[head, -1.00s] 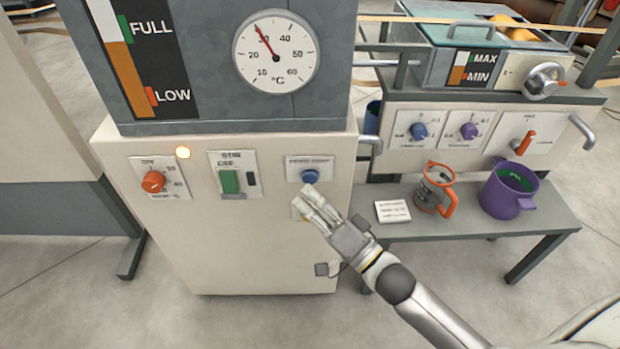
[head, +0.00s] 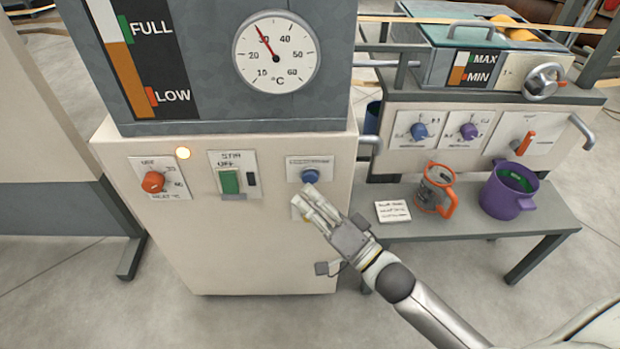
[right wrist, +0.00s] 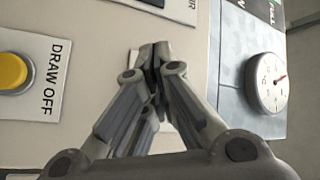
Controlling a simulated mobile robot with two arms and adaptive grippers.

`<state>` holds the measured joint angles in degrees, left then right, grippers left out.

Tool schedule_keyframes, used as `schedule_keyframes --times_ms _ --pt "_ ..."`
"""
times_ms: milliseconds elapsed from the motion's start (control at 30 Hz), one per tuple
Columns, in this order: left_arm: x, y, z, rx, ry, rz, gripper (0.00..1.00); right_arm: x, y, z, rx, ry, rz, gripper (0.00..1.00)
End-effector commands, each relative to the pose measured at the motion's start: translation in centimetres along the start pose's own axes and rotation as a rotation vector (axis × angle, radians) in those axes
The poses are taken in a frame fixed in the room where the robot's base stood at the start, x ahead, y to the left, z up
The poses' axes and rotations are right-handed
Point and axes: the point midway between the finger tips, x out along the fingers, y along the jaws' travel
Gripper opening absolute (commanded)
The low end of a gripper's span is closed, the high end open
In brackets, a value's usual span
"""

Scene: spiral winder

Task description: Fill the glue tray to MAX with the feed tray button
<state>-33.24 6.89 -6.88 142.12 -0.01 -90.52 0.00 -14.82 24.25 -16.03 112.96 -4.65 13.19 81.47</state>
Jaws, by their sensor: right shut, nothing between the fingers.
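The blue button (head: 311,176) sits under a small label on the front of the cream cabinet (head: 265,250); the label is too blurred to read. My right gripper (head: 308,192) is shut and empty, its fingertips just below the button; I cannot tell whether they touch it. In the right wrist view the closed fingers (right wrist: 152,50) point at the panel, and no blue button shows. The glue tray (head: 440,70) is at the upper right. Its MAX/MIN gauge (head: 459,73) has a brown column that seems to stand between the two marks. My left gripper is out of view.
A yellow DRAW OFF button (right wrist: 12,72) shows in the right wrist view. A red knob (head: 153,182) and green switch (head: 229,182) are left on the panel. An orange-handled jug (head: 435,188) and purple pot (head: 508,192) stand on the right shelf (head: 440,228).

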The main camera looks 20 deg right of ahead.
Motion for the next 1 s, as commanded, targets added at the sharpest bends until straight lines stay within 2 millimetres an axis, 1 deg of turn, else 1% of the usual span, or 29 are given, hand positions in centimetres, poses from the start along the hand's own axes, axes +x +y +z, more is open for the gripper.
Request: schedule_keyframes --times_ms 400,700,1000 --pt "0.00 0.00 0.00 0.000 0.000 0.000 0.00 0.01 0.00 0.00 0.000 0.000 0.000 0.00" --pt "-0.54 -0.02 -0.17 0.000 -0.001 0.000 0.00 0.59 0.32 -0.47 -0.001 0.000 0.001 0.00" --pt "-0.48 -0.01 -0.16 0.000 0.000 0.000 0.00 0.60 0.42 -0.44 0.000 0.000 0.000 0.00"
